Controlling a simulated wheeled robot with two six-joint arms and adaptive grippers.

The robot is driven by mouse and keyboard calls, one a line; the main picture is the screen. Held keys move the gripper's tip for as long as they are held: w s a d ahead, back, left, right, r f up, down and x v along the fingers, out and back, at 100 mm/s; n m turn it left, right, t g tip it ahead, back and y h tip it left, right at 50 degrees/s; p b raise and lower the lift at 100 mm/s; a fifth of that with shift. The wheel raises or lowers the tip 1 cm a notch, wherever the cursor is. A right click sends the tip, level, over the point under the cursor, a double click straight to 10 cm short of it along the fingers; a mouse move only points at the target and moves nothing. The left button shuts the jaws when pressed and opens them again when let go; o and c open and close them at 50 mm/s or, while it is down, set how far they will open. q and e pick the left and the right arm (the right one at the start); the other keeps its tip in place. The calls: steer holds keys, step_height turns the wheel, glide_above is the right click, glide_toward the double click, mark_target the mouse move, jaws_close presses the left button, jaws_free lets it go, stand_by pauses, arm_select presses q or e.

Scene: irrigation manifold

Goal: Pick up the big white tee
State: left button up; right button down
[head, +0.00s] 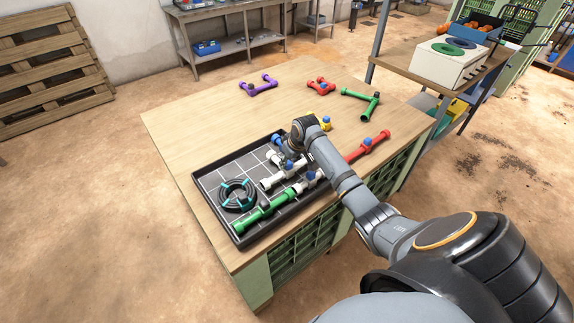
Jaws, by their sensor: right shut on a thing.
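A white tee (270,183) with a blue cap (288,165) is at the black tray with a grid floor (205,182). My right gripper (301,156) comes down over the tray from the right and is shut on the white tee. My arm and gripper hide part of the tee and the exact contact. I cannot tell whether the tee is clear of the tray floor. Another white fitting with a blue cap (312,178) lies just right of it, in line with a green pipe (257,215). My left gripper is not in view.
A black hose coil (237,195) lies in the tray's left part. A red pipe piece (367,146) is right of my gripper, a yellow fitting (326,124) behind it. Purple (259,86), red (321,86) and green (362,101) pieces lie along the wooden table's (190,118) far side.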

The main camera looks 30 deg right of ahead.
steer(key=s+d+r+b, duration=0.2)
steer(key=s+d+r, duration=0.6)
steer(key=d+r, duration=0.3)
steer(key=shift+s+r, duration=0.2)
steer(key=shift+r, duration=0.25)
steer(key=shift+d, duration=0.1)
